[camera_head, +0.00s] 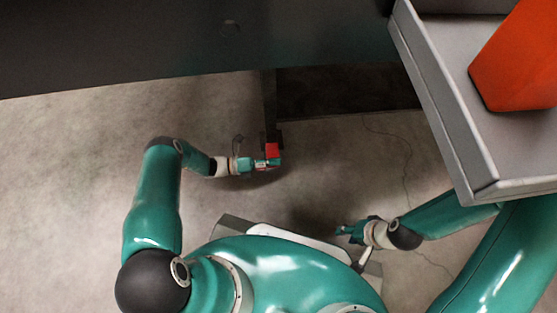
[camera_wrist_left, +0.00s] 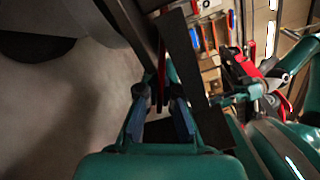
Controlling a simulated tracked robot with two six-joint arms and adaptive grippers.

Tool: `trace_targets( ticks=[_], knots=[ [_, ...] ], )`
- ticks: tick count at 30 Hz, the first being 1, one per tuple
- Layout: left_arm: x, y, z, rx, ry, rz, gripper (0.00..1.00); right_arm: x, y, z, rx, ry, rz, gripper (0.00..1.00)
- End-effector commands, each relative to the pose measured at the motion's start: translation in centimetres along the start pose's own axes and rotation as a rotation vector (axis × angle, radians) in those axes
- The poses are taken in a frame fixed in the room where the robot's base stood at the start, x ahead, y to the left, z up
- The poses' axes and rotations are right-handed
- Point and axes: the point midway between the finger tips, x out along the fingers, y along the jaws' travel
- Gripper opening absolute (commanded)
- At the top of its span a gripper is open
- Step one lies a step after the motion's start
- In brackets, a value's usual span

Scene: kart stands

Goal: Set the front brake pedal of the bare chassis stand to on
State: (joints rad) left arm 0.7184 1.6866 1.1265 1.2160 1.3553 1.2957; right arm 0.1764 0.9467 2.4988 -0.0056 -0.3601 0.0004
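The red brake pedal (camera_head: 272,150) sits at the lower end of a dark upright bar (camera_head: 269,105) that comes down from the dark stand (camera_head: 190,45). My left gripper (camera_head: 275,163) is right at the pedal in the head view. In the left wrist view, the two blue-padded fingers (camera_wrist_left: 160,105) stand apart. A thin red part (camera_wrist_left: 162,75), apparently the pedal seen edge-on, shows in line with the gap between them. I cannot tell whether either finger touches it. My right gripper (camera_head: 345,231) is away to the lower right, small and partly dark; its opening is unclear.
A grey tray (camera_head: 435,95) with an orange object (camera_head: 520,60) stands at the upper right, above my right arm. The dark stand spans the top of the head view. Bare concrete floor (camera_head: 60,190) lies open on the left. A tool board (camera_wrist_left: 208,45) shows in the left wrist view.

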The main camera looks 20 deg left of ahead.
Motion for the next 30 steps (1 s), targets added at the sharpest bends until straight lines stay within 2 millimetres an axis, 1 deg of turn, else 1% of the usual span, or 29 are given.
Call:
trace_targets(
  ticks=[1, 7, 17, 20, 21, 22, 23, 30],
  knots=[
    [-0.52, 0.42, -0.01, 0.013, -0.008, 0.011, 0.0, 0.03, 0.01, 0.0, 0.0, 0.0, 0.0, 0.4],
    [-0.56, 0.61, -0.1, 0.051, -0.008, 0.01, 0.0, 0.03, 0.01, 0.0, 0.0, 0.0, 0.0, 0.4],
    [-0.65, 0.61, -0.28, 0.056, -0.006, 0.01, 0.0, 0.04, 0.02, 0.0, 0.0, 0.0, 0.0, 0.4],
    [-0.67, 0.61, -0.29, 0.055, -0.007, 0.01, 0.16, 0.04, 0.02, 0.0, 0.0, 0.0, 0.0, 0.4],
    [-0.65, 0.6, -0.27, 0.055, -0.007, 0.01, 0.22, 0.04, 0.02, 0.0, 0.0, 0.0, 0.0, 0.4],
    [-0.64, 0.58, -0.25, 0.055, -0.008, 0.009, 0.27, 0.03, 0.02, 0.0, 0.0, 0.0, 0.0, 0.4],
    [-0.63, 0.56, -0.23, 0.055, -0.008, 0.009, 0.3, 0.03, 0.02, 0.0, 0.0, 0.0, 0.0, 0.4],
    [-0.57, 0.48, -0.11, 0.054, -0.01, 0.007, 0.3, 0.01, 0.01, 0.0, 0.0, 0.0, 0.0, 0.4]
  ],
)
